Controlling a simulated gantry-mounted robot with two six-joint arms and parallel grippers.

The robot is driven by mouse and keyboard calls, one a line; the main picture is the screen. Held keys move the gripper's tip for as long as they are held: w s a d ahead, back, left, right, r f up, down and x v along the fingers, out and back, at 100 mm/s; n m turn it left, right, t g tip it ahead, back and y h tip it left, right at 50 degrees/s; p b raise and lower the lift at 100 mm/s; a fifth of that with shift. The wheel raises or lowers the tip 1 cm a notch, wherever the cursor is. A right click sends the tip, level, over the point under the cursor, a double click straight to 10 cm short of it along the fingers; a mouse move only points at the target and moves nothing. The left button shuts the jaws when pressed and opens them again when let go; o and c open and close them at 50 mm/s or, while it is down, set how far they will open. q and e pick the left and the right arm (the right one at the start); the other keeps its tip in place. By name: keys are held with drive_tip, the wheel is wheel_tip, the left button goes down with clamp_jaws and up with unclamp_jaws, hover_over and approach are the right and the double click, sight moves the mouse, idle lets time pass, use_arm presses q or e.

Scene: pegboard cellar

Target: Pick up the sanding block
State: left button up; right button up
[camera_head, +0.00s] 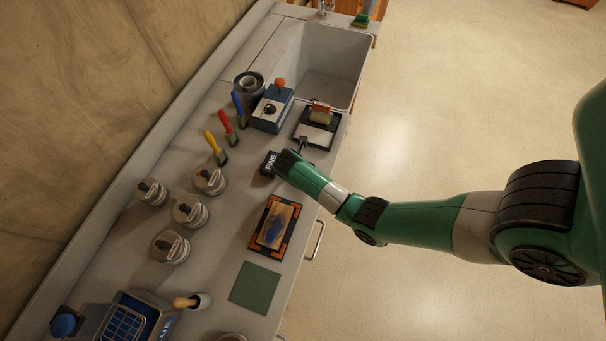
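A dark block with the white word "FINE" (269,164), which looks like the sanding block, lies on the grey worktop near the middle of the view. My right arm comes in from the right, and its dark gripper (284,162) is at the block's right end. The gripper overlaps that end of the block and hides part of it. The fingertips are too small and dark to tell whether they are apart, touching the block or closed on it. My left gripper is not in view.
A black tray (299,133) and a blue-and-white box (266,119) stand beyond the block, before the sink (342,51). An orange-cornered frame (255,236) and green sheet (256,288) lie nearer.

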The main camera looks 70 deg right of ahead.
drive_tip(key=c, duration=1.4)
drive_tip(key=shift+r, duration=0.55)
drive_tip(key=shift+c, duration=0.2)
wheel_tip(320, 180, up, 3)
drive_tip(key=shift+s+r+p, duration=0.1)
drive_tip(key=shift+s+p, duration=0.05)
drive_tip(key=shift+p, duration=0.8)
drive_tip(key=s+a+r+p, duration=0.1)
drive_tip(key=s+r+p, duration=0.1)
drive_tip(key=s+r, duration=0.2)
drive_tip(key=s+a+r+p, duration=0.1)
drive_tip(key=s+r, duration=0.3)
drive_tip(key=s, duration=0.5)
drive_tip(key=shift+s+a+r+p, duration=0.2)
drive_tip(key=shift+s+r+p, duration=0.15)
drive_tip(key=shift+p, duration=0.2)
drive_tip(key=shift+w, duration=0.1)
